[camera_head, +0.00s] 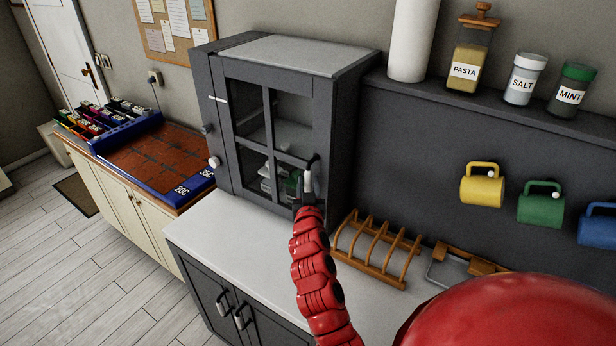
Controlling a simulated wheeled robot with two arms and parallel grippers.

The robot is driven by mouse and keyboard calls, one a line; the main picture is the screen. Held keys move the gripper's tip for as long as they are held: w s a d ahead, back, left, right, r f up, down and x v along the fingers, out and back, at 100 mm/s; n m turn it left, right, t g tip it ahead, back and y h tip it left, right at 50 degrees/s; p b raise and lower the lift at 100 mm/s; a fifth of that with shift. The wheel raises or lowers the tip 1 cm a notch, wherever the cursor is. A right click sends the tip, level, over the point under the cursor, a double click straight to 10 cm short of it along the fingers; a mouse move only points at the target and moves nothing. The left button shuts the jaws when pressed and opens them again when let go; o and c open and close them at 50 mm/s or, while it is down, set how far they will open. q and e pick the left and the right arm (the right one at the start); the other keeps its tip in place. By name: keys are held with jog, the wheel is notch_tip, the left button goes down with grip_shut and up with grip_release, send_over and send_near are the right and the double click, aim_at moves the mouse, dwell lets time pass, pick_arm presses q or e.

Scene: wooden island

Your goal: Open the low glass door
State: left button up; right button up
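The glass door (269,105) is the dark-framed, paned front of a grey cabinet standing on the counter. It appears shut, and stacked dishes show dimly behind its lower panes. Its upright handle (311,178) is at the lower right of the door. My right gripper (303,199) is at the lower end of this handle, with the red arm reaching up from the bottom of the view. Its dark fingers are small and partly hidden, so I cannot tell whether they grip the handle. My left gripper is not in view.
A wooden rack (377,250) stands on the counter (235,235), close to the right of my arm. Yellow (481,186), green (538,204) and blue mugs (599,228) hang on the right. Jars line the shelf above. The counter left of my arm is clear.

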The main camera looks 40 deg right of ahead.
jog(key=shift+w+d, duration=0.3)
jog(key=shift+w, duration=0.2)
grip_shut()
dwell(1.2)
